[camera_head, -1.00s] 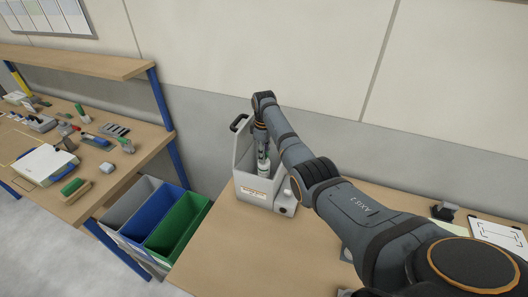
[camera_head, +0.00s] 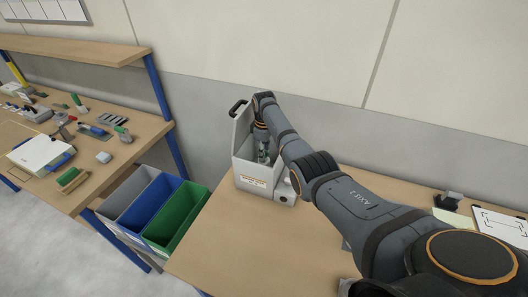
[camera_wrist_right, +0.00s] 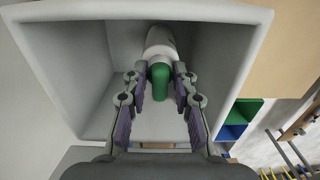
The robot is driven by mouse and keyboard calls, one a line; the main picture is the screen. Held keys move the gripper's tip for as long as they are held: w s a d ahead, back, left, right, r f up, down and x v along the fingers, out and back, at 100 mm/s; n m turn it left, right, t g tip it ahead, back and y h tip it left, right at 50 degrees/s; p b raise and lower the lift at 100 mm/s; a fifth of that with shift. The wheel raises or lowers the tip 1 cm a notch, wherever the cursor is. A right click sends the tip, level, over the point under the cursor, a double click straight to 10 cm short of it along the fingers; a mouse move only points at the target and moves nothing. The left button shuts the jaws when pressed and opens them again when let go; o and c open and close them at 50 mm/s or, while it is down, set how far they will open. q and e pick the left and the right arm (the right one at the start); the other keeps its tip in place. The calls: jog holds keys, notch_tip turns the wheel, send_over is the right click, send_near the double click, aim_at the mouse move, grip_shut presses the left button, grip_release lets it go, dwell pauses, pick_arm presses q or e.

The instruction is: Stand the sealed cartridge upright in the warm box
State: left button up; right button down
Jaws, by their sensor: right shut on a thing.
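The warm box (camera_head: 265,187) is a pale grey open-topped box with a label on its front, standing on the right-hand table. My right gripper (camera_head: 263,153) reaches down into it from above. In the right wrist view my right gripper (camera_wrist_right: 162,85) is shut on the green top of the sealed cartridge (camera_wrist_right: 160,42), whose white body shows beyond the fingers, inside the box walls. The front wall hides the cartridge's lower part in the head view. I cannot tell whether it touches the box floor. My left gripper is not in view.
Grey, blue and green bins (camera_head: 178,217) stand left of the box, between the tables. The left workbench (camera_head: 90,185) holds many small parts. A white marked sheet (camera_head: 497,224) lies at the right. The tabletop (camera_head: 270,250) in front of the box is clear.

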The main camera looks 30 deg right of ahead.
jog(key=shift+f+b, duration=0.3)
jog(key=shift+f, duration=0.25)
dwell(0.4)
jog(key=c, duration=1)
grip_release()
notch_tip(320, 180, up, 12)
